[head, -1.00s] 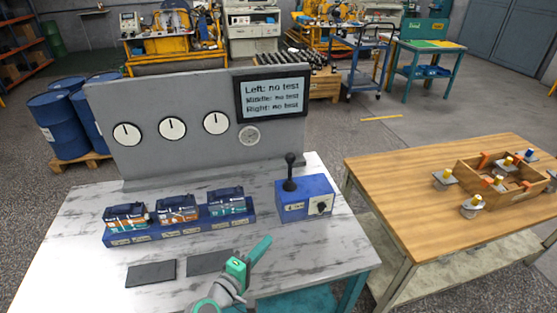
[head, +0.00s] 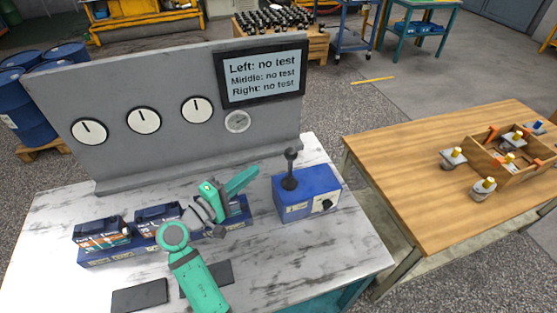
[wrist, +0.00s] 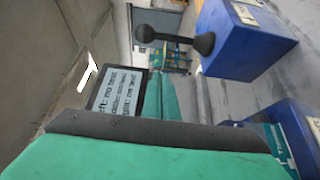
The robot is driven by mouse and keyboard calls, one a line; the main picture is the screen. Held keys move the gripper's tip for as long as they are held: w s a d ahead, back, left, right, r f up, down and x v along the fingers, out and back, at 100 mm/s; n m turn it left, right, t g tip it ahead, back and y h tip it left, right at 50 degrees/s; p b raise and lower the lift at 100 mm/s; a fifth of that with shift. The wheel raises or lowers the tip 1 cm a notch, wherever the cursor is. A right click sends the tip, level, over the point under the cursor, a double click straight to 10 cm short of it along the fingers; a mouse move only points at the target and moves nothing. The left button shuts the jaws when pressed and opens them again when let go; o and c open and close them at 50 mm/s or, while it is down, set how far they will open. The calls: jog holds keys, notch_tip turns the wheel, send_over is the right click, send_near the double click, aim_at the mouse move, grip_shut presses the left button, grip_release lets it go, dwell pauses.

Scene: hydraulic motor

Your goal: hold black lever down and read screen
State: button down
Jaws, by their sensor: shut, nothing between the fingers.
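The black lever (head: 290,168) with a round knob stands upright on a blue box (head: 307,196) at the right part of the marble-top table. In the wrist view the lever (wrist: 172,38) lies sideways on the blue box (wrist: 243,40). The screen (head: 262,75) on the grey panel reads "Left: no test, Middle: no test, Right: no test". It also shows in the wrist view (wrist: 116,92), tilted. My green gripper (head: 250,174) is shut and empty, left of the lever and apart from it. It partly hides the rightmost motor pack.
A blue rack (head: 100,256) with labelled packs stands on the table's left. The grey panel (head: 65,160) bears several dials. Dark pads (head: 139,297) lie in front. A wooden table (head: 405,180) with a crate (head: 495,168) stands to the right.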

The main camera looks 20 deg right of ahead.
aim_at(290, 163)
jog(key=shift+w, duration=0.1)
jog(key=x, duration=1)
jog(key=shift+d, duration=0.1)
jog(key=s, duration=0.2)
jog(key=shift+s+d, duration=0.2)
jog(key=shift+s, duration=0.1)
jog(key=shift+s+d, duration=0.15)
jog(key=shift+s, duration=0.7)
jog(key=shift+d, duration=0.15)
